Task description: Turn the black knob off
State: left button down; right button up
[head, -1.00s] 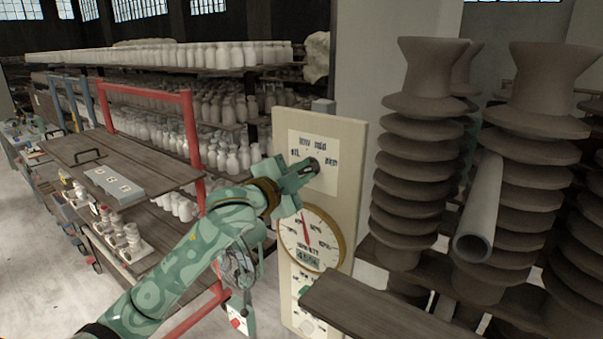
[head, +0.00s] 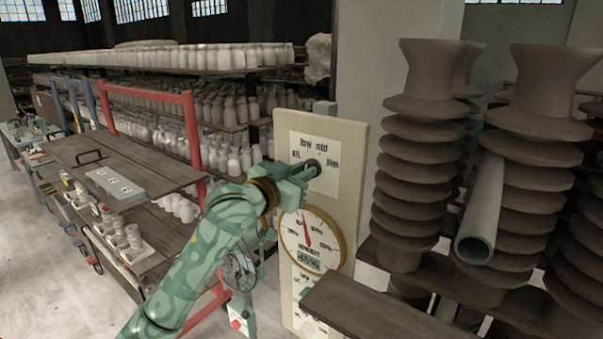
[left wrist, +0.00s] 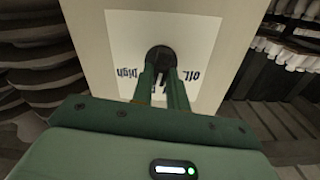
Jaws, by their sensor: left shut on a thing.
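The black knob (head: 312,167) sits on a white label marked off, low, mid and high, near the top of a cream upright panel (head: 348,165). My left gripper (head: 306,172) is at the knob, its fingers shut on it. In the left wrist view the knob (left wrist: 161,57) shows between the tips of the two green fingers (left wrist: 161,80). The fingers hide part of the knob and label, so I cannot tell its setting for sure. My right gripper is not in view.
A round gauge (head: 312,240) with a brass rim is just below the knob on the panel. Tall ribbed brown insulators (head: 418,150) and a grey pipe (head: 480,215) stand to the right. A wooden board (head: 375,310) juts out at lower right. A red frame (head: 192,135) stands left.

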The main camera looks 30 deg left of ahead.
pick_arm(q)
jog(key=n, duration=0.8)
jog(key=shift+a, duration=0.2)
jog(key=shift+a+f+n, duration=0.1)
jog(key=shift+n, duration=1.7)
jog(key=shift+a+f+n, duration=0.1)
jog(key=shift+n, duration=1.7)
jog(key=c, duration=1.6)
grip_release()
jog(key=shift+d, duration=0.1)
jog(key=shift+o, duration=1.1)
jog(key=shift+w, duration=0.2)
